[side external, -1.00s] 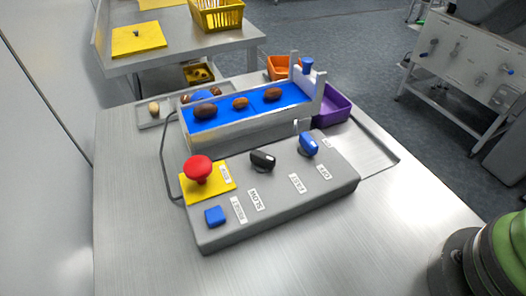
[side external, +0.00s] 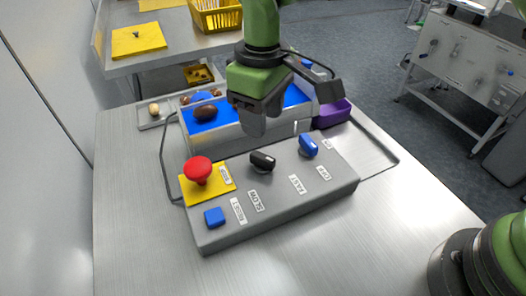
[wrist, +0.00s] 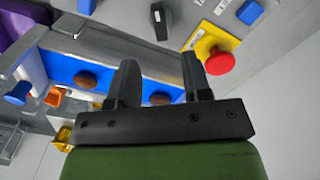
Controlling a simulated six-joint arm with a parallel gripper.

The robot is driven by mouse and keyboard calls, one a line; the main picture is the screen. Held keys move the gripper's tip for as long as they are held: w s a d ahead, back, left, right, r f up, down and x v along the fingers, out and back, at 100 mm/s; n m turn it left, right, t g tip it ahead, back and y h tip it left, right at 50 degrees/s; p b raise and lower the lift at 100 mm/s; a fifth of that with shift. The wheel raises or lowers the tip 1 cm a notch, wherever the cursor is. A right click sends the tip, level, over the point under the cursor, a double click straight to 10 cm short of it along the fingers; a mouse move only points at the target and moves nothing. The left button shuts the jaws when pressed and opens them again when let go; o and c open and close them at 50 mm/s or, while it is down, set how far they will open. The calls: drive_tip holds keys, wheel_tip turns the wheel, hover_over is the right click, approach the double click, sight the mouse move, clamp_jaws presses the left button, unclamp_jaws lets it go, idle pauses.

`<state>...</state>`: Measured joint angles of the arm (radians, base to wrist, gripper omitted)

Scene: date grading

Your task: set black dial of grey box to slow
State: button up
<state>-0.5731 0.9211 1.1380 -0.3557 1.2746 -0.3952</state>
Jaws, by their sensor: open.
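The grey box (side external: 312,205) lies on the metal table. Its black dial (side external: 262,161) sits in the middle of the top, between the red button and a blue knob. SLOW (side external: 256,200) and FAST (side external: 297,184) labels lie in front of it. I cannot tell for sure which label the dial points at. The dial also shows at the top of the wrist view (wrist: 160,20). My gripper (side external: 256,122) is open and empty. It hangs above and behind the dial, over the conveyor's near side, apart from the dial.
A tall red button (side external: 198,169) on a yellow plate stands left of the dial, and the blue knob (side external: 308,146) stands right. A blue square button (side external: 214,216) is at the front left. Behind runs a blue conveyor (side external: 228,108) carrying dates (side external: 205,113).

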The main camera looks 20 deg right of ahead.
sight(263, 156)
wheel_tip(263, 156, down, 9)
drive_tip(key=shift+f, duration=0.15)
idle(0.4)
clamp_jaws()
